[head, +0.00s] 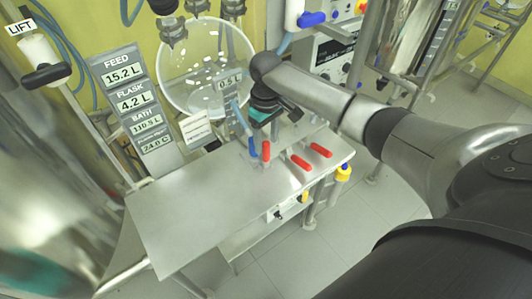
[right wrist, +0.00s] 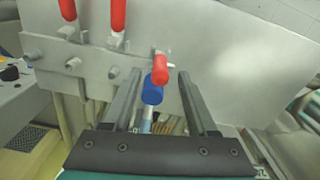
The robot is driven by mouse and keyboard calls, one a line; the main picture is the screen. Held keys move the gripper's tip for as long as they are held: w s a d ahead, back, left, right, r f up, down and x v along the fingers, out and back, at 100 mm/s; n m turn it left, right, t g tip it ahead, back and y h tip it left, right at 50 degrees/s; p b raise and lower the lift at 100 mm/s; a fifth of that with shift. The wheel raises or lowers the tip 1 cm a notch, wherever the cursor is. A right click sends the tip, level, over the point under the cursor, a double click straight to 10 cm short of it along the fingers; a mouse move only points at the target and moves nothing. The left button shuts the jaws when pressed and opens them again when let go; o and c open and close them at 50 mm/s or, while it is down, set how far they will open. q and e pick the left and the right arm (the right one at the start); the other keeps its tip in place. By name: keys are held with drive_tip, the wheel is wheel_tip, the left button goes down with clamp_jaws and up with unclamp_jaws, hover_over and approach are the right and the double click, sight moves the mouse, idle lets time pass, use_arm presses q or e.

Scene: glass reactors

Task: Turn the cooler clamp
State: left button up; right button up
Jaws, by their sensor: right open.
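No label marks which handle is the cooler clamp. On the steel bench, a short upright red handle (head: 266,151) stands beside a blue handle (head: 252,148). In the right wrist view the red handle (right wrist: 160,69) and the blue handle (right wrist: 152,92) appear between my right gripper's two fingers, with gaps on both sides. My right gripper (right wrist: 157,78) is open and empty. In the head view my right gripper (head: 262,112) hangs just above and behind these handles; its fingertips are mostly hidden there. My left gripper is not in view.
Two more red handles, one nearer (head: 301,162) and one farther right (head: 321,150), lie on the bench (head: 185,213). A round glass vessel (head: 190,65) stands behind it. A display column (head: 135,105) stands left. The bench's front left is clear.

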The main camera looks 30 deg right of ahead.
sight(266, 151)
wheel_tip(266, 151, down, 5)
drive_tip(key=shift+b, duration=0.45)
clamp_jaws()
idle(1.2)
